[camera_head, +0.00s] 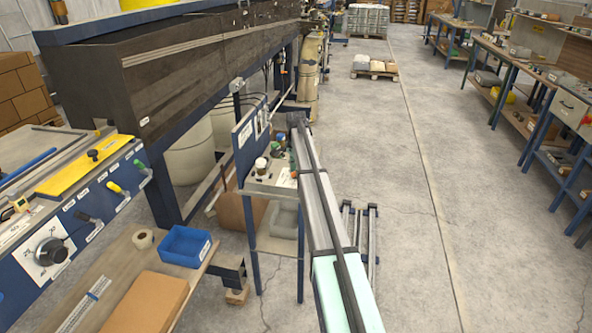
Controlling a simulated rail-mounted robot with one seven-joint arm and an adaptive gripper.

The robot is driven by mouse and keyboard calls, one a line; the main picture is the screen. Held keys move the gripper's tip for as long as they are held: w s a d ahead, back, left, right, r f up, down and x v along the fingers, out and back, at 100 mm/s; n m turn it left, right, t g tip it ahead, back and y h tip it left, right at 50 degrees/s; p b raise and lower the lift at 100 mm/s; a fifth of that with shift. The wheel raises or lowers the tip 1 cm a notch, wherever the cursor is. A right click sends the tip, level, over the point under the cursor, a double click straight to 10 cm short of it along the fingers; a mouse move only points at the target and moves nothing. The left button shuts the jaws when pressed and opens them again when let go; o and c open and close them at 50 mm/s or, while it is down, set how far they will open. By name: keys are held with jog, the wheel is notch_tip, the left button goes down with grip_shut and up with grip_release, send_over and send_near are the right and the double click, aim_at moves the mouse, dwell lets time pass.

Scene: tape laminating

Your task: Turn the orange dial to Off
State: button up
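I cannot make out a clearly orange dial. On the blue control panel (75,222) at the left is a large black dial (51,251) on a white plate marked with numbers. A small orange spot (294,174) shows beside the long grey beam, too small to identify. My gripper is not recognisable in this view, so its distance from any dial cannot be told.
A bench below the panel holds a blue bin (186,246), a tape roll (143,239) and a cardboard box (140,302). A long grey and pale-green beam (325,215) crosses the centre. Open concrete floor (390,170) lies right of it, with workbenches (510,75) beyond.

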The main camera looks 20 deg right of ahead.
grip_shut()
jog(key=shift+n, duration=0.4)
jog(key=n, duration=0.3)
jog(key=shift+n, duration=2.5)
